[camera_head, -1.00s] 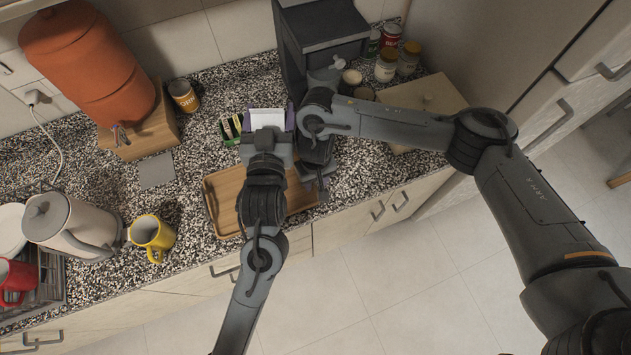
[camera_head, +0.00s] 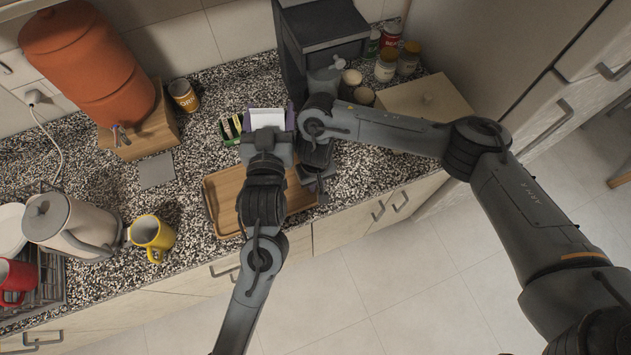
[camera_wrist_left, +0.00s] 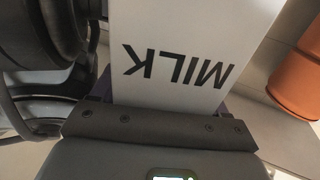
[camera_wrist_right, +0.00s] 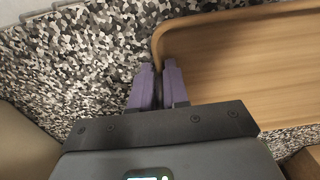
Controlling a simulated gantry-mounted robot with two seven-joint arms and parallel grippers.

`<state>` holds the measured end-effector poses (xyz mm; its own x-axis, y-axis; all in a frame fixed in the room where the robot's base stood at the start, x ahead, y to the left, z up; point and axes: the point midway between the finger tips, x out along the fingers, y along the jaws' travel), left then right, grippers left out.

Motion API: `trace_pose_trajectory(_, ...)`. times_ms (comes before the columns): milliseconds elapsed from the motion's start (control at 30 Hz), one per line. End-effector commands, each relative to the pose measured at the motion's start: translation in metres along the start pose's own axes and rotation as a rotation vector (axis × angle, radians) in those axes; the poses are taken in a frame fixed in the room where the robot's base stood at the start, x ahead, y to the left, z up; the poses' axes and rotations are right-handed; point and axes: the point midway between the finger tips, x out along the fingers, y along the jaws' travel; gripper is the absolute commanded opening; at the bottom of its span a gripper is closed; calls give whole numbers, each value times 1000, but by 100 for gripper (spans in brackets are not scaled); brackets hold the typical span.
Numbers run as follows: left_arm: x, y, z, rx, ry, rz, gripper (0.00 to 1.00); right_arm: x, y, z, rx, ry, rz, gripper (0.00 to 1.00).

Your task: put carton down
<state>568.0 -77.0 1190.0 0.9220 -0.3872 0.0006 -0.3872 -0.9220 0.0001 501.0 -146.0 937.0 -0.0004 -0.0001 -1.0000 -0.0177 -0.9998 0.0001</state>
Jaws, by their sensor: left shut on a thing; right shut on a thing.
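A white carton marked MILK (camera_wrist_left: 190,35) is held in my left gripper (camera_wrist_left: 170,98); the lettering is upside down in the left wrist view. In the head view the white carton (camera_head: 267,118) shows between the purple fingers of my left gripper (camera_head: 268,128), above the back part of the counter area. Its lower end is hidden, so I cannot tell whether it touches anything. My right gripper (camera_wrist_right: 160,82) is shut on the rim of the wooden tray (camera_wrist_right: 230,60) near one corner. In the head view the tray (camera_head: 224,190) lies partly under my left arm.
A green box with small items (camera_head: 230,128) stands just left of the carton. A yellow mug (camera_head: 152,234) and kettle (camera_head: 68,225) are left. Speckled counter (camera_head: 190,205) is bare left of the tray.

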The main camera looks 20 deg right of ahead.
Motion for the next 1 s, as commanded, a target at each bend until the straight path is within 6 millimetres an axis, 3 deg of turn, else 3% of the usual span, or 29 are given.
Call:
trace_pose_trajectory(167, 0, -2, 0, 0, 4, 0, 0, 0, 0, 0, 0, 0, 0, 0)
trace_pose_trajectory(500, -11, -27, 42, 2, 1, 12, 0, 0, 0, 0, 0, 0, 0, 0)
trace_pose_trajectory(800, -11, -28, 85, 1, 1, 13, 0, -1, 0, 0, 0, 0, -1, 0)
trace_pose_trajectory(1000, -11, -28, 101, -1, 3, 12, 0, -1, 0, 0, 0, 0, 0, 0)
